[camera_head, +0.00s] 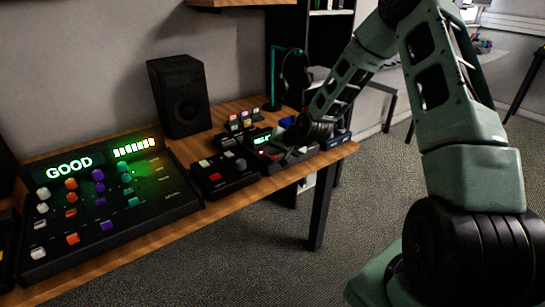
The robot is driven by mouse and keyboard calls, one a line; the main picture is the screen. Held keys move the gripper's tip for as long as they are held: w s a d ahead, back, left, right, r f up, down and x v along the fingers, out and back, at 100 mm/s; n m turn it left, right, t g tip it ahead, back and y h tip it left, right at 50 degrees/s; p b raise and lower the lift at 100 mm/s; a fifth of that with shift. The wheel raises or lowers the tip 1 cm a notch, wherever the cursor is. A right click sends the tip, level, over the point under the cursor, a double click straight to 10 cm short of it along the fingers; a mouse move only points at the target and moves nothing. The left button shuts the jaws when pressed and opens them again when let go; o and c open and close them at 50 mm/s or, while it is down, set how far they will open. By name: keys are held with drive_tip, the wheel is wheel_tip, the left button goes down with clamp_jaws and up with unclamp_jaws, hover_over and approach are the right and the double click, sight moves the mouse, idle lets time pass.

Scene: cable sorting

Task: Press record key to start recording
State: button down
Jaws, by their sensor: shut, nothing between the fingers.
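My gripper (288,158) is shut and empty, small in view at the far right part of the desk. It points down and left, over or close to a dark device with a small green display (262,139). I cannot tell whether its tips touch this device. Left of it sits a black box (226,182) with small light and red keys and a round knob. No label marking a record key is readable; the key may be on either device, and my gripper and wrist hide part of the display device.
A large mixing console (110,190) with coloured knobs fills the desk's left; its lit display reads GOOD. A black speaker (180,95) stands behind. Headphones (293,75) hang on a teal stand. Small coloured items (240,120) sit at the back. The wooden desk (215,212) has a narrow bare front strip.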

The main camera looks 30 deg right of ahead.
sight(274, 158)
idle(0.4)
drive_tip(key=shift+r+p, duration=0.65)
drive_tip(key=shift+r, duration=0.05)
wheel_tip(274, 158, up, 5)
drive_tip(key=p, duration=0.4)
drive_tip(key=shift+r, duration=0.1)
drive_tip(key=shift+a, duration=0.1)
idle(0.6)
